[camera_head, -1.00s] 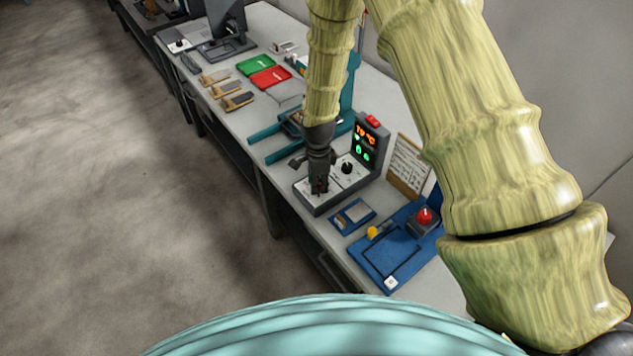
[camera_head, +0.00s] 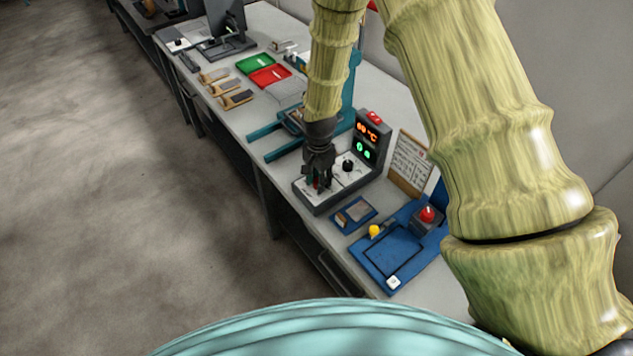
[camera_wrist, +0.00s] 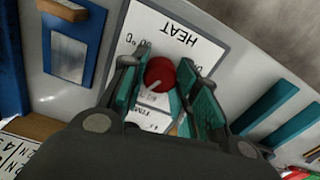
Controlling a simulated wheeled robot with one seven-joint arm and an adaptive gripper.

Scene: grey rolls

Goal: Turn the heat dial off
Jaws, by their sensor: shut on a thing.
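The red heat dial (camera_wrist: 160,72) with a pale pointer sits on a white panel marked HEAT (camera_wrist: 182,36) in the wrist view. My gripper (camera_wrist: 160,82) is shut on the dial, with a teal-padded finger on each side of it. In the head view my gripper (camera_head: 319,184) points down over the near-left part of the control box (camera_head: 330,203), and the dial is mostly hidden there. A lit orange temperature display (camera_head: 366,132) stands at the back of the box, with green digits below.
A black knob (camera_head: 348,166) is close right of my gripper. A red button (camera_head: 375,117) tops the display. A blue fixture (camera_head: 375,270) with a red button (camera_head: 427,214) lies nearer. A teal frame (camera_head: 268,132) stands behind. Red and green trays (camera_head: 270,76) lie farther back.

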